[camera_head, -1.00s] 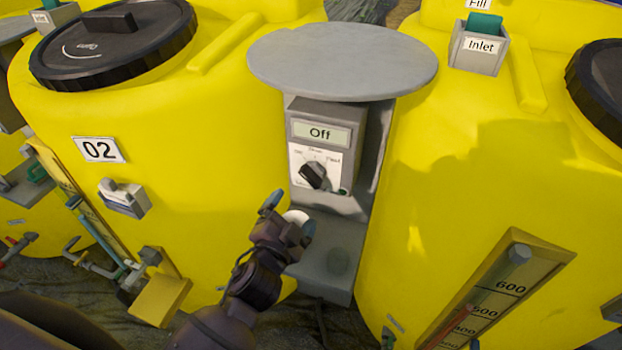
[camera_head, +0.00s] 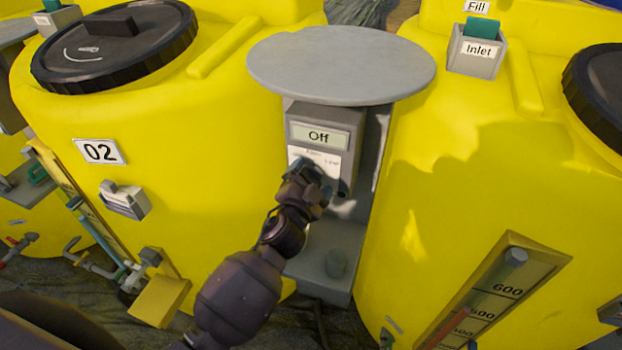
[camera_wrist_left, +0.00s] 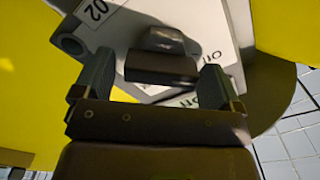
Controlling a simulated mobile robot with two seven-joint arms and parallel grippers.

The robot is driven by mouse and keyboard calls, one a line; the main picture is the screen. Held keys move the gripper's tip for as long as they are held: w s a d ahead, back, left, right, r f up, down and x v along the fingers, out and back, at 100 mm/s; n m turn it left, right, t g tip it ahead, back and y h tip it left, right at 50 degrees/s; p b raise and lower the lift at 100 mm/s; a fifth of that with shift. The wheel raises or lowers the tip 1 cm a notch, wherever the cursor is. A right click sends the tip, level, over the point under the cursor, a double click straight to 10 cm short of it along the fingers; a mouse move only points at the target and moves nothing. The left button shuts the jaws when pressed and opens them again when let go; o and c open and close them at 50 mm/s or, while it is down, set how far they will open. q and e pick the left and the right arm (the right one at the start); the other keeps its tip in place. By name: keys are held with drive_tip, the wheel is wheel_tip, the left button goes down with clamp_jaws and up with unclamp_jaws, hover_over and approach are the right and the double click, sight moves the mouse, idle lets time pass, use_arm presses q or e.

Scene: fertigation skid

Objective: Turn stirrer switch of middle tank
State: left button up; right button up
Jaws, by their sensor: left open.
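The stirrer switch box (camera_head: 342,124) is grey, with a display (camera_head: 320,137) reading "Off" and a white dial plate (camera_head: 328,160) below it. It stands between two yellow tanks, under a round grey disc. The tank to its left (camera_head: 200,160) carries a "02" label. My left gripper (camera_head: 308,172) is in front of the dial and hides the black knob in the head view. In the left wrist view the knob (camera_wrist_left: 162,68) lies between the two open fingers, with gaps at both sides. My right gripper is not in view.
The round grey disc (camera_head: 340,62) overhangs the switch box. A grey ledge (camera_head: 325,255) lies below it. The right tank (camera_head: 470,170) stands close by, with a level scale (camera_head: 495,290) and an "Inlet" box (camera_head: 478,48). A valve box (camera_head: 125,200) sits on tank 02.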

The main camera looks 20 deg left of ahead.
use_arm(q)
drive_tip(key=c, duration=0.9)
drive_tip(key=shift+m, duration=0.5)
drive_tip(key=shift+d+f+m, duration=0.1)
drive_tip(key=shift+m, duration=1.1)
drive_tip(key=m+p, duration=0.1)
drive_tip(key=m, duration=0.2)
drive_tip(key=shift+f+m, duration=0.15)
drive_tip(key=shift+m, duration=1.05)
drive_tip(key=shift+f+m, duration=0.1)
drive_tip(key=shift+m, duration=0.8)
drive_tip(key=m+p, duration=0.1)
drive_tip(key=m, duration=0.1)
drive_tip(key=shift+f+m, duration=0.1)
drive_tip(key=shift+m, duration=0.2)
drive_tip(key=m+p, duration=0.1)
drive_tip(key=m, duration=0.2)
drive_tip(key=shift+f+m, duration=0.1)
drive_tip(key=shift+m, duration=0.7)
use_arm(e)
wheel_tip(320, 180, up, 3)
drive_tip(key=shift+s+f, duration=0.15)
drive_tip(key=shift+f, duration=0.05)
use_arm(q)
drive_tip(key=shift+f, duration=0.1)
